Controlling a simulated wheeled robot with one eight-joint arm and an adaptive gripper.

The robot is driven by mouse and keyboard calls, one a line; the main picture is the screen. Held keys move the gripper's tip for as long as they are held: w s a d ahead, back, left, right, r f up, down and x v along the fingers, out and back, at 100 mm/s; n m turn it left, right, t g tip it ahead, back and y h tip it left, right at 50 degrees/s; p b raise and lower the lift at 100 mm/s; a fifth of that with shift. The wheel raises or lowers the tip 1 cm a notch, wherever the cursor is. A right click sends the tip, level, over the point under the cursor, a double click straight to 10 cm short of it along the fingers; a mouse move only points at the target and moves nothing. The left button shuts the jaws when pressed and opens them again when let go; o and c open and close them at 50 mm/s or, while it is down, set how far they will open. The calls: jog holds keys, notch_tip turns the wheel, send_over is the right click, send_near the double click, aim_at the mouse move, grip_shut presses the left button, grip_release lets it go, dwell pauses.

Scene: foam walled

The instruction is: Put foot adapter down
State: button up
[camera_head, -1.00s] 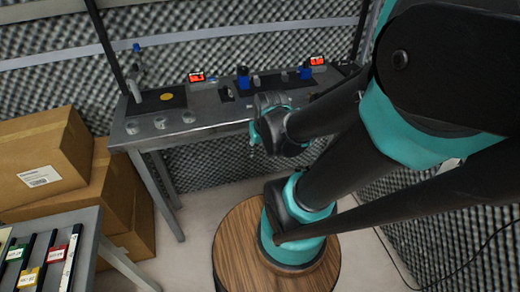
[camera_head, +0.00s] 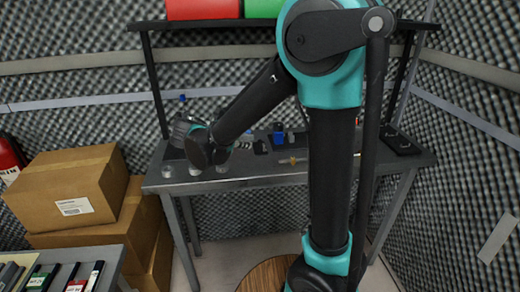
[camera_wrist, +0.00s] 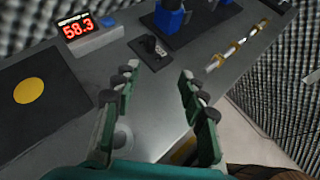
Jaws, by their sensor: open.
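My gripper (camera_wrist: 158,84) is open above the grey workbench (camera_wrist: 165,105), with nothing visible between its green fingers in the wrist view. I cannot tell for certain which part is the foot adapter. A small black part (camera_wrist: 150,50) lies on the bench beyond the fingertips. A brass-coloured slender part (camera_wrist: 235,46) lies on the bench to the right; it also shows in the head view (camera_head: 292,160). In the head view my arm's wrist (camera_head: 205,145) is over the bench's left half and hides my fingers.
A red display (camera_wrist: 78,29) reading 58.3 and a black mat (camera_wrist: 30,92) with a yellow disc are at the left. A blue-and-black device (camera_wrist: 172,18) stands farther back. Cardboard boxes (camera_head: 70,188) are left of the bench.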

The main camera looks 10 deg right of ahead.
jog(key=a, duration=0.1)
jog(key=n, duration=0.1)
send_near(260, 141)
jog(key=x, duration=0.5)
jog(key=shift+s+d+f, duration=0.1)
jog(key=shift+f, duration=0.2)
jog(key=shift+w+x, duration=0.25)
jog(key=shift+x, duration=2.4)
jog(key=shift+r, duration=0.1)
jog(key=shift+c, duration=0.3)
grip_shut()
